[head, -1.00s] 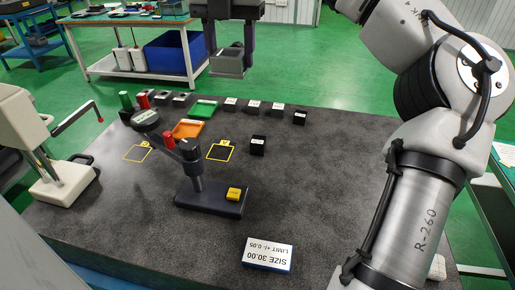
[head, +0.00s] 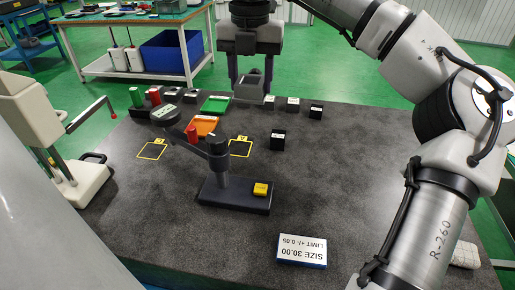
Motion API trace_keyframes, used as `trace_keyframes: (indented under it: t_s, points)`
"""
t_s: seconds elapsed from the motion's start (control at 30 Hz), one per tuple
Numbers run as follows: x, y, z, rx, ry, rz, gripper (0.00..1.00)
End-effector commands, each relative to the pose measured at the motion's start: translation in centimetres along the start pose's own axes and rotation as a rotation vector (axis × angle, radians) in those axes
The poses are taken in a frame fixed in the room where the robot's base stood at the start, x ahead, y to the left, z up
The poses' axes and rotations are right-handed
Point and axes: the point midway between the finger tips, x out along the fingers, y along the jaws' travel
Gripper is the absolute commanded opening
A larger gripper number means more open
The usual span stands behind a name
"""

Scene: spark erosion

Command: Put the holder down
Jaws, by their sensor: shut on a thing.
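My gripper (head: 251,84) is near the back edge of the dark granite table (head: 350,190), fingers pointing down. It is shut on a grey block-shaped holder (head: 249,88), which sits between the two fingers. The holder overlaps the row of black blocks in the head view; whether it touches the table I cannot tell. Two yellow-outlined squares are marked on the table, a left one (head: 152,151) and a right one (head: 240,148), the right partly hidden by the gauge stand. Both look bare where visible.
Black labelled blocks stand along the back (head: 293,103), and one stands further forward (head: 278,139). A green tray (head: 215,104), an orange tray (head: 204,124), a dial gauge stand (head: 235,193) and a size sign (head: 302,251) are on the table. Its right-middle is clear.

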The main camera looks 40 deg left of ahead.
Motion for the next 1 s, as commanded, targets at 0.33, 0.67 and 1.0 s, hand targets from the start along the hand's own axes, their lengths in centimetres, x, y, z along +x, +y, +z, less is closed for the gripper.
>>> trace_keyframes:
  t_s: [0.33, 0.67, 1.0]
  points:
    - [9.2, 0.0, -0.1, -0.002, 0.004, 0.001, 0.14]
    - [12.8, 0.0, 0.0, 0.001, -0.001, 0.001, 0.14]
    - [16.7, 0.0, 0.0, 0.000, 0.000, 0.001, 0.14]
